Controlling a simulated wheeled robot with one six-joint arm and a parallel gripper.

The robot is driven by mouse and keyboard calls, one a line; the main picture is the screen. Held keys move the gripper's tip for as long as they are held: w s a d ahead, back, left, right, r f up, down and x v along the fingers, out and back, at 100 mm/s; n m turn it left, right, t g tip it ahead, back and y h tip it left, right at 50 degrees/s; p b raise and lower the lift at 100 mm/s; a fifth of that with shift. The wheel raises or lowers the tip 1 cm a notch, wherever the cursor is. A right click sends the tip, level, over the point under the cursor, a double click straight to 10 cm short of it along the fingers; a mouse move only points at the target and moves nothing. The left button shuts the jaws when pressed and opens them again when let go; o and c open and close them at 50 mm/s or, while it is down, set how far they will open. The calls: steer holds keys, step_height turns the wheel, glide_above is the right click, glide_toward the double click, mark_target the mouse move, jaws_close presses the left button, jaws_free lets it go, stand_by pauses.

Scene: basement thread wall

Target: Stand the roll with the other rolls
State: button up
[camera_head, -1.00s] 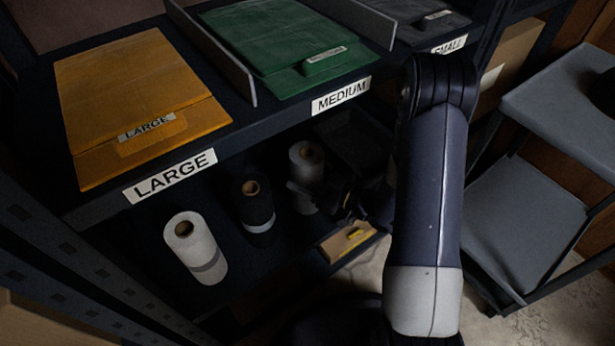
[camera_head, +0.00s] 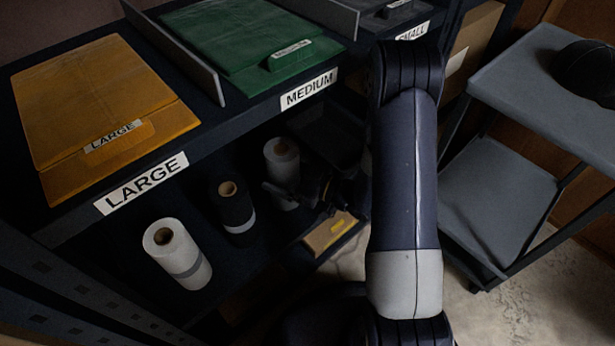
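Three rolls stand upright on the dark lower shelf. A white roll with a grey band (camera_head: 177,252) is at the left front, a black roll with a pale band (camera_head: 233,205) is in the middle, and a grey-white roll (camera_head: 282,160) is farther back at the right. My gripper (camera_head: 282,194) is low at the grey-white roll, with a dark finger across its lower front. The far side of that roll and any other finger are hidden. Shadow hides whether the gripper is closed on it.
Above is a shelf with an orange LARGE packet (camera_head: 95,95), a green MEDIUM packet (camera_head: 245,45) and upright dividers. A tan box or board with a yellow mark (camera_head: 322,236) lies right of the rolls. A grey two-tier cart (camera_head: 495,205) stands at the right.

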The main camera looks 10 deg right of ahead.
steer(key=p+v, duration=0.1)
steer(key=v, duration=1)
steer(key=shift+s+d, duration=0.25)
steer(key=shift+d, duration=0.05)
